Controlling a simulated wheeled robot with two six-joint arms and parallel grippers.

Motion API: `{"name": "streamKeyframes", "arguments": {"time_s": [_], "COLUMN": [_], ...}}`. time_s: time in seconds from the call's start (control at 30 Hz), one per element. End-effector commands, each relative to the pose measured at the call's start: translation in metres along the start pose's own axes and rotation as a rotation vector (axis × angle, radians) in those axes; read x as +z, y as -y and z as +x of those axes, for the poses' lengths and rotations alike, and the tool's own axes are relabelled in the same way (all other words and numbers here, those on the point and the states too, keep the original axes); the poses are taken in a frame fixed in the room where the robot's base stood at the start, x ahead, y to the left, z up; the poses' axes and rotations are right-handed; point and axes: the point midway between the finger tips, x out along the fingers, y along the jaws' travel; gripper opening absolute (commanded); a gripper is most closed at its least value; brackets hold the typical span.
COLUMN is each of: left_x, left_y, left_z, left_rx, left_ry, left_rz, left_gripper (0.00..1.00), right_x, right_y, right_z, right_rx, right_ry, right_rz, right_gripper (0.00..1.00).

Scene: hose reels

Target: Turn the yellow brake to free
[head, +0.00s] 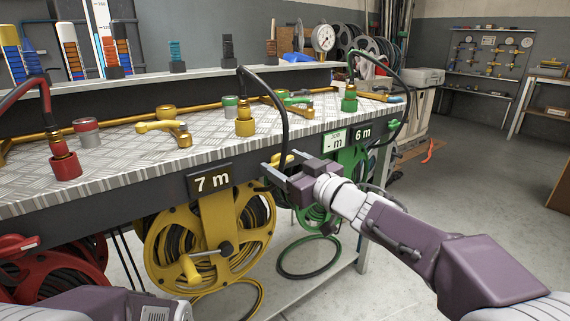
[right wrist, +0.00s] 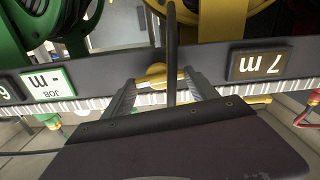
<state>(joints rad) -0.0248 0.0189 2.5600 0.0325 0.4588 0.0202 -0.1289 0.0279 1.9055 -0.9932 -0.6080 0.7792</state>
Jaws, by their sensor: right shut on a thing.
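The yellow brake (right wrist: 154,76) is a small knob at the front face of the bench, right of the "7 m" sign (head: 209,180) in the head view. My right gripper (head: 283,166) is at this face with its fingers on either side of the knob. In the right wrist view the gripper (right wrist: 158,84) is shut on the yellow brake. Much of the brake is hidden by the fingers in the head view. The yellow hose reel (head: 160,238) hangs below the sign. My left gripper is out of view; only part of my left arm shows at the bottom left.
A black hose (head: 283,112) arches from the yellow fitting (head: 245,122) down past my right gripper. A yellow lever valve (head: 165,130) stands on the bench. Green reel (head: 318,214) and red reel (head: 55,272) flank the yellow one. Open floor lies to the right.

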Motion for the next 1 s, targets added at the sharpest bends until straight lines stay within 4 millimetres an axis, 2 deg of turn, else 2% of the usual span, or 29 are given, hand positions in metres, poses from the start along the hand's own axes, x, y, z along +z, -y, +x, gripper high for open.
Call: {"name": "streamKeyframes", "arguments": {"time_s": [0.47,1.0], "left_x": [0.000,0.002], "left_y": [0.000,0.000], "left_z": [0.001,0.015], "left_rx": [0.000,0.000], "left_ry": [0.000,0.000], "left_rz": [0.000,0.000], "left_gripper": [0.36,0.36], "right_x": [0.001,0.004], "right_y": [0.002,0.004], "right_z": [0.000,0.000], "right_rx": [-0.001,-0.001], "right_ry": [0.001,0.001], "right_rz": [-0.430,-0.945], "right_gripper": [0.27,0.27]}}
